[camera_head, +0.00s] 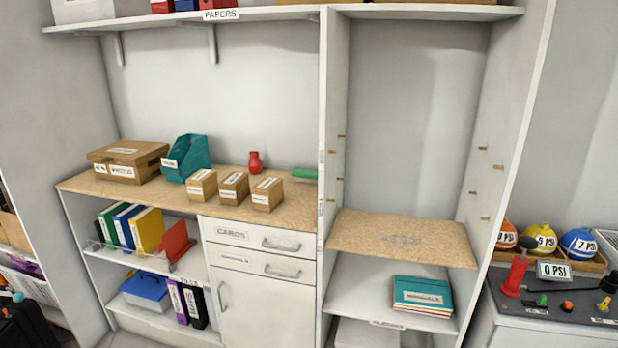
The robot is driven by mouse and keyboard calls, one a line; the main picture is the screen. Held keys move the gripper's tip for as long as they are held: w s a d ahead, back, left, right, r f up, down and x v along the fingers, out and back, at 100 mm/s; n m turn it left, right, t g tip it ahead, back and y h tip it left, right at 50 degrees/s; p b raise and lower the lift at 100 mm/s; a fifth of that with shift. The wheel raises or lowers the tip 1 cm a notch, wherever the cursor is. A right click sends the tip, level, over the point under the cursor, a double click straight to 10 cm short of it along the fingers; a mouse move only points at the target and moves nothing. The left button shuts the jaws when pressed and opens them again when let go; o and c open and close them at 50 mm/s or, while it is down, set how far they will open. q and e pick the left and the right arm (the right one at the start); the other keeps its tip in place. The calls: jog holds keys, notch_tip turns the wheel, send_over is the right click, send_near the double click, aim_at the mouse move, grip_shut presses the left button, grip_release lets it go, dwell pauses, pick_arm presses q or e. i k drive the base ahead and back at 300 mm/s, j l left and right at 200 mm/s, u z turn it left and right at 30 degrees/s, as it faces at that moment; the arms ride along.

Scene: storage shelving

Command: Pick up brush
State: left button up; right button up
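A green object (305,174), likely the brush, lies at the right end of the wooden countertop, against the tall cabinet's side panel. Only a green, handle-like part shows; its right end seems hidden by the panel, and I see no bristles. Neither of my grippers is in view.
Several small cardboard boxes (234,188), a red vase (255,162), a teal file holder (187,158) and a larger box (127,161) stand on the countertop (140,193). A wooden shelf (375,232) in the tall cabinet bears a greyish patch. Drawers (258,238) sit below the counter.

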aim_at(301, 175)
jog(key=i+j, duration=0.25)
jog(key=j, duration=0.15)
jog(key=i+j, duration=0.45)
jog(key=j, duration=0.3)
